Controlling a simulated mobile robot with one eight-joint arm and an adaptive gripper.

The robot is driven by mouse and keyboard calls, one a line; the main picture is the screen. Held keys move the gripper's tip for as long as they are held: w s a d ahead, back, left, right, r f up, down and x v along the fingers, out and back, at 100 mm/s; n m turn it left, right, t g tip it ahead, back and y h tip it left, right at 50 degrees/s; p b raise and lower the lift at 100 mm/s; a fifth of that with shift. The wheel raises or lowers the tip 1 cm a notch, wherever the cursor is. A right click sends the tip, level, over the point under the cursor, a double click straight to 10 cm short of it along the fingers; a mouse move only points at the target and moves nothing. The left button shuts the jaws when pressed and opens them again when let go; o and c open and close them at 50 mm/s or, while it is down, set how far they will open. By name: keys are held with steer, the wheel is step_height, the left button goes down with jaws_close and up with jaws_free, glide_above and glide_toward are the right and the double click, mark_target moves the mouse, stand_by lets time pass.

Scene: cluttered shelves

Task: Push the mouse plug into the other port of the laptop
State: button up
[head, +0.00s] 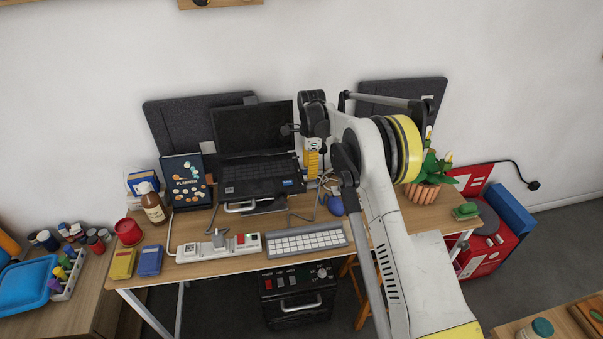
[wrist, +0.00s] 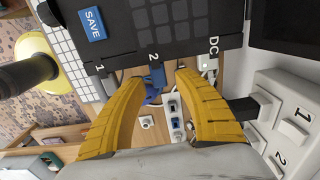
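The laptop (head: 260,178) stands open on a raised stand on the desk. In the wrist view its dark side edge (wrist: 190,52) shows marks 1, 2 and DC. A blue plug (wrist: 153,84) is at the mark 2, between my fingertips; how deep it sits I cannot tell. My gripper (wrist: 160,76) is open, with gaps showing between both yellow fingers and the plug. In the head view my gripper (head: 312,173) points down at the laptop's right side. The blue mouse (head: 335,205) lies on the desk right of the laptop. The port at mark 1 is not clearly seen.
A white keyboard (head: 305,240) and a power strip (head: 218,246) lie at the desk's front. A potted plant (head: 430,180) stands at the right. Loose cables run beside the laptop. A pale cable end (wrist: 207,68) is at DC.

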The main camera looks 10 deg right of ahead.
step_height(320, 180, up, 12)
steer(key=s+d+r+n+t, duration=0.15)
steer(key=s+r+n, duration=0.35)
steer(key=s+r, duration=0.55)
steer(key=s+d+r+n+t, duration=0.1)
steer(key=s+r+n+t, duration=0.2)
steer(key=s, duration=0.7)
steer(key=s+r+n+t, duration=0.1)
steer(key=s+r+n, duration=0.3)
steer(key=s, duration=0.6)
steer(key=s+f+n+t, duration=0.1)
steer(key=s+f+n, duration=0.4)
steer(key=s+f, duration=0.3)
steer(key=s, duration=0.4)
steer(key=shift+d+n+t, duration=0.3)
steer(key=shift+d+t, duration=0.05)
steer(key=shift+d, duration=0.05)
steer(key=shift+f, duration=0.1)
